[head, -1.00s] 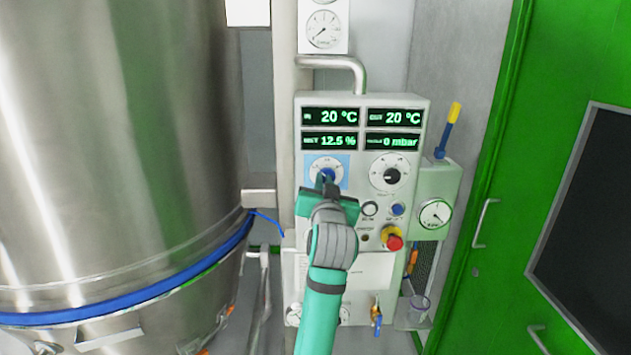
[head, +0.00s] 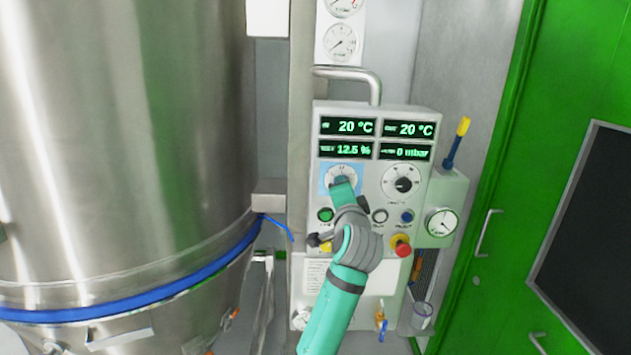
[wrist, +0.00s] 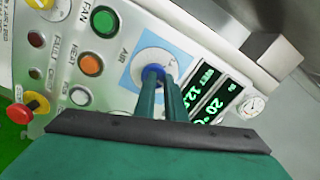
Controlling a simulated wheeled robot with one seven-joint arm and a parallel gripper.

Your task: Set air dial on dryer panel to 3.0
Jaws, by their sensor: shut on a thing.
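The dryer panel (head: 322,235) is a pale box with green readouts of 20 °C, 20 °C, 12.5 % and 0 mbar. The air dial (wrist: 153,60) is a white disc with a blue knob (wrist: 153,73) on a light-blue square, labelled AIR in the wrist view. My gripper (wrist: 163,82) is shut on the blue knob, its two green fingers covering much of it. In the head view my gripper (head: 343,187) hides the knob and the lower part of the dial (head: 342,172). The pointer's setting cannot be read.
A second dial with a black knob (head: 403,184) is to the right. A green button (head: 325,215), a red emergency knob (head: 403,249) and a gauge (head: 441,223) lie close by. A large steel vessel (head: 120,130) stands left, a green door (head: 560,100) right.

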